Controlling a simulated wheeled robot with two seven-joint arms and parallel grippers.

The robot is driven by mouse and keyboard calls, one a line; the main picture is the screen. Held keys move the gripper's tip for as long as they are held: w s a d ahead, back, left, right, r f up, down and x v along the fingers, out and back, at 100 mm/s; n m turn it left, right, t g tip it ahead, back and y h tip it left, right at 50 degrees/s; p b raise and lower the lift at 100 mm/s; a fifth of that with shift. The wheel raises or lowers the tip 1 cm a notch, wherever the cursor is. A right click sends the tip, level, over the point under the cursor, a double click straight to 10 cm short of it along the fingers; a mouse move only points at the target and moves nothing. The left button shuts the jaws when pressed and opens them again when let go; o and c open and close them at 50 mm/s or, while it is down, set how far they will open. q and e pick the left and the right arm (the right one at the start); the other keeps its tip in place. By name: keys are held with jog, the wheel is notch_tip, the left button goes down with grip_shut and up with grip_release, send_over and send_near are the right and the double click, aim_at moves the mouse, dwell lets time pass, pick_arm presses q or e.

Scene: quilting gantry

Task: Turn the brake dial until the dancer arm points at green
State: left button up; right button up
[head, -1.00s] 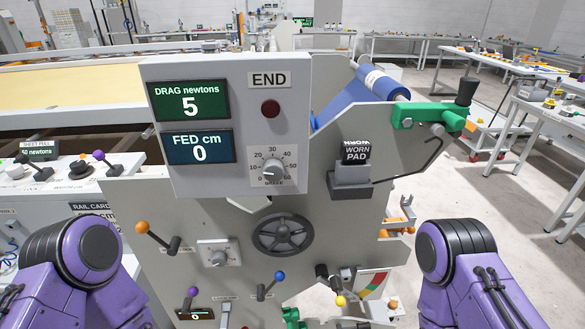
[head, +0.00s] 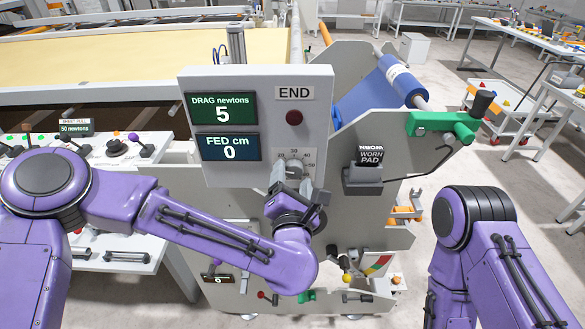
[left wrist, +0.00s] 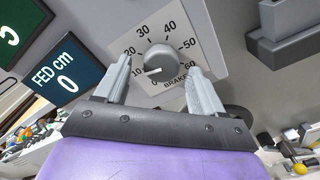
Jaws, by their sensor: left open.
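The brake dial (left wrist: 161,57) is a round grey knob on a white scale plate marked 0 to 60. Its white pointer line sits low on the left, near the 10. My left gripper (left wrist: 158,70) is open, with one finger on each side of the knob; a gap shows on both sides. In the head view the left gripper (head: 298,180) covers most of the dial. I cannot make out where the dancer arm points. My right gripper is out of frame.
The grey display box (head: 255,168) reads DRAG 5 newtons and FED 0 cm. A red END lamp (head: 294,118) sits above the dial. A worn pad holder (head: 368,175) and green bracket (head: 440,126) stand to the right.

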pick_arm(q)
jog(key=shift+w, duration=0.5)
jog(key=c, duration=1.1)
jog(key=shift+o, duration=0.2)
jog(key=shift+m, duration=0.3)
jog(key=m, duration=0.2)
jog(key=shift+m, duration=0.4)
jog(key=shift+m+b, duration=0.3)
jog(key=shift+m, duration=1.3)
jog(key=o, duration=1.1)
jog(key=shift+c, duration=0.2)
